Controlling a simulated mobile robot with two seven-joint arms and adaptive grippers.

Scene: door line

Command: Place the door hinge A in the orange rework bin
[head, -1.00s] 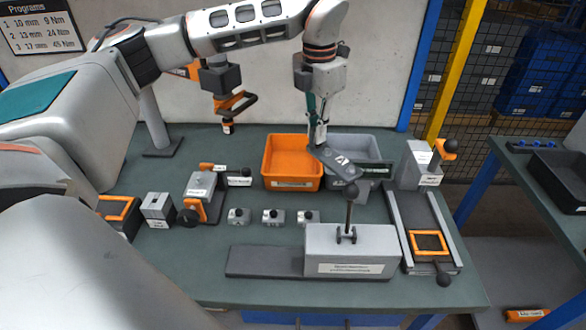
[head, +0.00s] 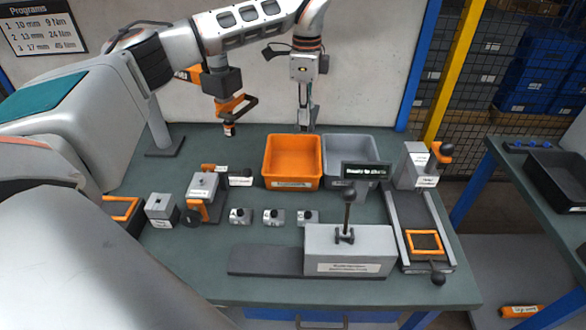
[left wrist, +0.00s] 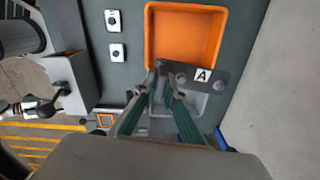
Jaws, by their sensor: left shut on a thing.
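The door hinge A (left wrist: 203,76) is a dark grey plate with a white "A" label. It shows in the left wrist view at the tips of my left gripper (left wrist: 165,82), which is shut on it. In that view the hinge overlaps the grey bin, beside the orange rework bin (left wrist: 185,35). In the head view my left gripper (head: 307,125) hangs behind the bins, near the back of the bench, and I cannot make out the hinge there. The orange bin (head: 292,158) looks empty.
The grey bin (head: 347,150) adjoins the orange bin on the right, with a black sign (head: 367,171) at its front. A grey block fixture (head: 350,248) with an upright lever stands in front. Several small labelled blocks (head: 273,216) lie between. A hanging orange tool (head: 230,108) is left.

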